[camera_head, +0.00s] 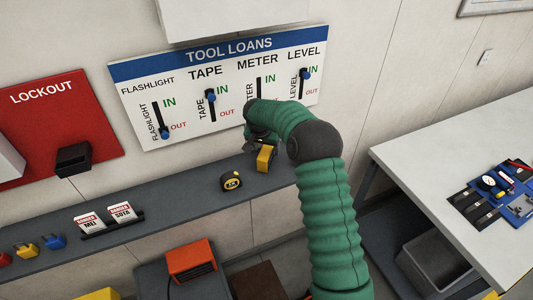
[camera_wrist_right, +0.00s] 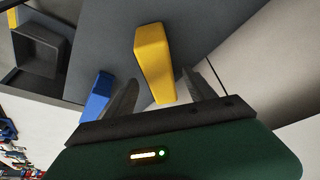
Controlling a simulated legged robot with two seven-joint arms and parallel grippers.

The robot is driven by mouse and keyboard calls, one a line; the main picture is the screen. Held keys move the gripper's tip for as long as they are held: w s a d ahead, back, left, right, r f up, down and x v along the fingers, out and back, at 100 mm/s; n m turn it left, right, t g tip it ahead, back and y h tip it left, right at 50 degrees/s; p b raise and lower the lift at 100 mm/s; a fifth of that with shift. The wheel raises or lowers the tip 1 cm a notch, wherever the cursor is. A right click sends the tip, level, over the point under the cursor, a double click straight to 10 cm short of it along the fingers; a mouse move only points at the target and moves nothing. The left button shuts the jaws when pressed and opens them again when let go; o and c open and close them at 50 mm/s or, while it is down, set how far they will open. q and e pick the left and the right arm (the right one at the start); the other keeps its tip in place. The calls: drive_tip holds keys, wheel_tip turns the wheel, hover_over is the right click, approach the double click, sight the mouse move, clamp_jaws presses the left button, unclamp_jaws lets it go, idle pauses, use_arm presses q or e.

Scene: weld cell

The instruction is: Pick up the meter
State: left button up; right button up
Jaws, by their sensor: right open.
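The meter, a yellow block with a dark side (camera_head: 265,158), stands on the grey shelf below the Tool Loans board. In the right wrist view the yellow meter (camera_wrist_right: 153,62) lies between and beyond the two finger tips. My right gripper (camera_head: 254,143) is just behind and above the meter, partly hidden by my green arm. In the wrist view my right gripper (camera_wrist_right: 160,80) is open, a finger on each side of the meter's near end; whether they touch it I cannot tell. My left gripper is not in view.
A yellow tape measure (camera_head: 231,181) sits left of the meter on the grey shelf (camera_head: 180,199). A blue item (camera_wrist_right: 97,96) is close beside one finger. The Tool Loans board (camera_head: 185,95) with sliders is on the wall behind. A white table (camera_head: 425,160) stands at right.

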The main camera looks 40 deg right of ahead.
sight(267, 148)
drive_tip(key=p+x, duration=0.1)
drive_tip(key=x, duration=0.1)
drive_tip(key=p+x, duration=0.1)
drive_tip(key=x, duration=0.1)
drive_tip(key=shift+w+d+f, duration=0.2)
drive_tip(key=shift+d, duration=0.1)
drive_tip(key=shift+w+d+f, duration=0.15)
drive_tip(key=shift+f, duration=0.2)
drive_tip(key=shift+f, duration=0.15)
clamp_jaws()
